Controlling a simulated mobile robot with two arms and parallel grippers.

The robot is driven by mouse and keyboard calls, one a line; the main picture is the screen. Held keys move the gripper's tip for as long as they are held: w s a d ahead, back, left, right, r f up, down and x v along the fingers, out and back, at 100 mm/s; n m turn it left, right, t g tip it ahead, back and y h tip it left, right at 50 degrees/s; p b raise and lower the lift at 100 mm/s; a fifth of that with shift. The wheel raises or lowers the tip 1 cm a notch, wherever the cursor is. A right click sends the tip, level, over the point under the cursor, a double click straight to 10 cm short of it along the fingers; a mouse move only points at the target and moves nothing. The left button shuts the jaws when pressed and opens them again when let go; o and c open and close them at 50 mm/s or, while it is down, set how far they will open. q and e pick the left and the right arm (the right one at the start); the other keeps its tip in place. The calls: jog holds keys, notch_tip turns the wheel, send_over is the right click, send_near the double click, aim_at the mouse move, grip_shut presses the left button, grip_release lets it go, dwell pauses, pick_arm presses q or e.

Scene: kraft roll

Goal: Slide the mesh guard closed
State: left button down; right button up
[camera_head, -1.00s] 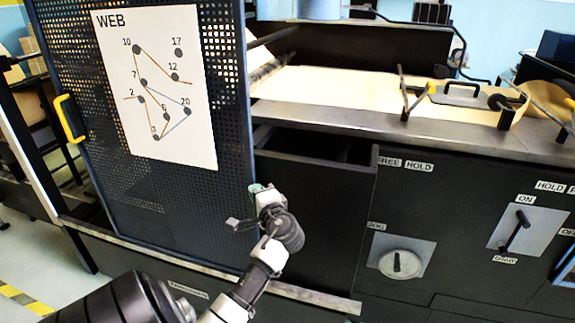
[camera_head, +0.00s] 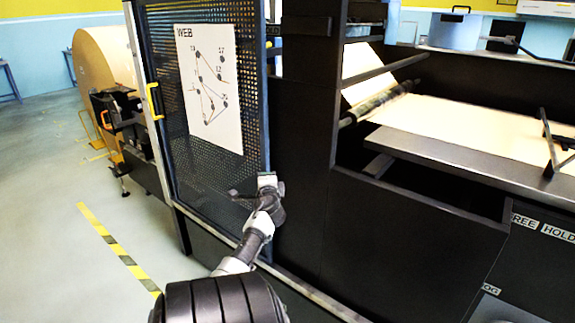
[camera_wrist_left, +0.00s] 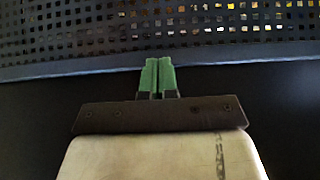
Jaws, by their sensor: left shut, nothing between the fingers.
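The mesh guard (camera_head: 200,165) is a dark perforated panel in a frame, at the left of the machine in the head view. It carries a white WEB sheet (camera_head: 209,85) and a yellow handle (camera_head: 154,101) on its left edge. My left gripper (camera_head: 267,180) is at the guard's right edge, low down, away from the handle. In the left wrist view its green fingertips (camera_wrist_left: 157,76) are together and empty, overlapping the guard's frame edge (camera_wrist_left: 70,69). I cannot tell whether they touch it. My right gripper is not in view.
A bottom rail (camera_head: 300,288) runs below the guard. Dark machine panels (camera_head: 300,170) and an open bay with kraft web (camera_head: 470,132) lie to the right. A large kraft roll (camera_head: 102,58) stands behind at left. The floor at left, with a yellow-black stripe (camera_head: 115,247), is clear.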

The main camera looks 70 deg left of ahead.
aim_at(257, 171)
pick_arm(q)
jog(key=s+a, duration=0.1)
jog(key=a, duration=0.2)
jog(key=shift+s+a, duration=0.15)
jog(key=shift+s, duration=0.25)
jog(key=shift+a+f, duration=0.1)
jog(key=shift+a, duration=0.25)
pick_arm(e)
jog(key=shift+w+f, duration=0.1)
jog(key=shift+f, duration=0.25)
pick_arm(q)
jog(key=shift+s, duration=0.1)
